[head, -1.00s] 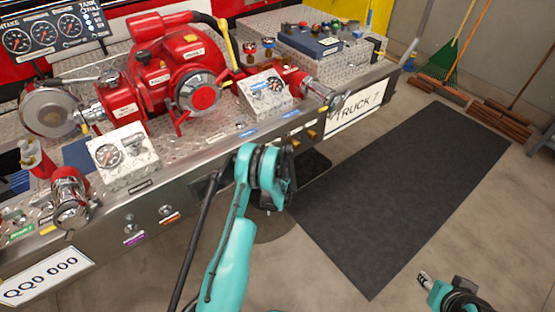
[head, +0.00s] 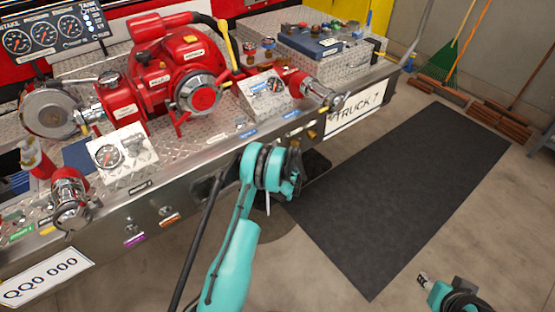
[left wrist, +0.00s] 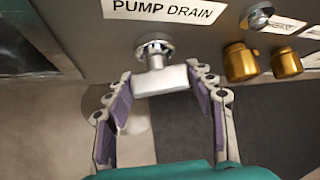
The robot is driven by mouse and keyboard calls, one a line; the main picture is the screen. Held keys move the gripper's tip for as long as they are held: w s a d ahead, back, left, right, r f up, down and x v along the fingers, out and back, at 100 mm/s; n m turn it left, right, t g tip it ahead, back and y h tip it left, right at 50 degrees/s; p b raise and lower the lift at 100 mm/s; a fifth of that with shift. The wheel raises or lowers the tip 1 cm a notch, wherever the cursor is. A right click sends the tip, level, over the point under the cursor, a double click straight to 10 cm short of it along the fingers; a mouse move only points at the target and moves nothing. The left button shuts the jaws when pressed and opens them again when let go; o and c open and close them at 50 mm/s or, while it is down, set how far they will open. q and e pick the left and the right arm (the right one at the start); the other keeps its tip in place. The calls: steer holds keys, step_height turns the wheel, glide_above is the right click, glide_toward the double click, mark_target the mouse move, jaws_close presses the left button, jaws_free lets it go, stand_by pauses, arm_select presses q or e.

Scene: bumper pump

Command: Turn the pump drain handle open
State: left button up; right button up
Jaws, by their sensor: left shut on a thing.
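The pump drain handle (left wrist: 160,80) is a pale grey crossbar on a round silver fitting, below the PUMP DRAIN label (left wrist: 163,10) on the bumper face. In the left wrist view the bar lies about level. My left gripper (left wrist: 158,84) has its purple-padded fingers on either side of the bar and is shut on it. In the head view my left gripper (head: 290,180) is at the bumper front, and my own wrist hides the handle. My right gripper (head: 424,279) is at the lower right, over the floor and away from the bumper; its finger opening is unclear.
Brass caps (left wrist: 258,63) stick out right of the handle. The red pump (head: 175,75) and gauge panels sit on the bumper deck above. A silver-ended red outlet (head: 315,92) juts out at right. The dark floor mat (head: 400,190) is clear.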

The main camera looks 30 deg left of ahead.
arm_select(q)
steer(key=o, duration=1.2)
steer(key=shift+c, duration=0.2)
steer(key=shift+r, duration=0.1)
steer(key=v, duration=1.2)
